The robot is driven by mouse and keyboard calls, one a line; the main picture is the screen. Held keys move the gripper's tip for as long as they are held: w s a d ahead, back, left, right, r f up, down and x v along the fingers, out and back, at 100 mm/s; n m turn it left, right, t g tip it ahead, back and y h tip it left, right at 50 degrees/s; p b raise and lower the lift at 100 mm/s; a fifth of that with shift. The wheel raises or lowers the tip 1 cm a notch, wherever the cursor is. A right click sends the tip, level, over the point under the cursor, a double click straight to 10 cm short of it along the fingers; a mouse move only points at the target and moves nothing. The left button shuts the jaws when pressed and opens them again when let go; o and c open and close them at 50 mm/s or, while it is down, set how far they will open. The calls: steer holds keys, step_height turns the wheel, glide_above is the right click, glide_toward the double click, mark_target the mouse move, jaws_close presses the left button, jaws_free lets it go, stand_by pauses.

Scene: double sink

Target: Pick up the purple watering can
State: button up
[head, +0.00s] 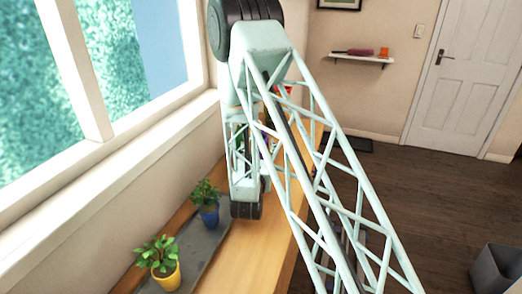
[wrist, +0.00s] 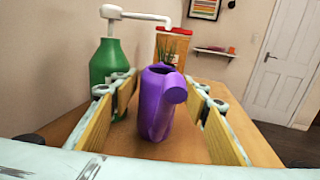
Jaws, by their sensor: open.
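The purple watering can (wrist: 154,110) stands upright on the wooden counter in the wrist view, its round spout head (wrist: 175,88) turned toward the right and toward me. My gripper (wrist: 160,112) is open, with one yellow-padded finger on the left and one on the right. The can is between and just beyond the fingers, and I see no clear contact. In the head view my arm hides nearly all of the can; only a small purple bit (head: 265,148) shows behind the lattice.
A green pump bottle (wrist: 108,62) stands close behind the left finger. A red-topped box (wrist: 173,44) is behind the can. In the head view, a blue-potted plant (head: 207,203) and a yellow-potted plant (head: 164,268) sit on a grey tray (head: 190,258) by the window.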

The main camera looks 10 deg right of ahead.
steer(key=shift+c, duration=0.5)
steer(key=c, duration=0.8)
steer(key=shift+r, duration=0.1)
